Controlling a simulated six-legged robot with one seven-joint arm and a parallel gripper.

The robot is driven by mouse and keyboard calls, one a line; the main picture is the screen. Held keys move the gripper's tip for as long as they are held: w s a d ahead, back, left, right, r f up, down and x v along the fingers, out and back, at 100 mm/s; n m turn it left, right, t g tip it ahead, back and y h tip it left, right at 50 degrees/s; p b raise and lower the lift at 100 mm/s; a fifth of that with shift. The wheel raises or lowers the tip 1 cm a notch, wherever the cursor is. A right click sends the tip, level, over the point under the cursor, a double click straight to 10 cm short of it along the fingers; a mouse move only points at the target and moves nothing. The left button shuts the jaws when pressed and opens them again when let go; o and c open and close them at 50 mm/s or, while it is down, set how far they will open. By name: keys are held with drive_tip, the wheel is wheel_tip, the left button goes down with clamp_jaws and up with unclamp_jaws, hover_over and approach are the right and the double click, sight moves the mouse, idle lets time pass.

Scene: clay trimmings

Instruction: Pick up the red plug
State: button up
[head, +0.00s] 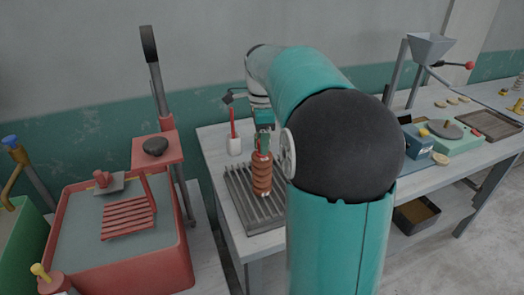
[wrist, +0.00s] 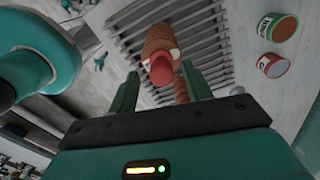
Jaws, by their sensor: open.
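My gripper (head: 264,124) is low over the slatted metal rack (head: 236,187), at the near end of the white bench. A reddish-brown ribbed column (head: 262,178) stands at the rack just below it. In the wrist view, a smooth red rounded end, which looks like the red plug (wrist: 161,72), shows in front of a brown ribbed body (wrist: 160,40). It lies between the two green fingers of my gripper (wrist: 160,80), which are apart. I cannot tell whether either finger touches it.
Two small round pots (wrist: 277,27) show at right in the wrist view. A red basin (head: 120,255) with a lever press is at left. My arm hides the bench middle.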

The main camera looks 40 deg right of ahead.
wheel_tip(320, 180, down, 2)
drive_tip(key=shift+w, duration=0.1)
drive_tip(key=c, duration=1.1)
drive_tip(key=shift+o, duration=0.2)
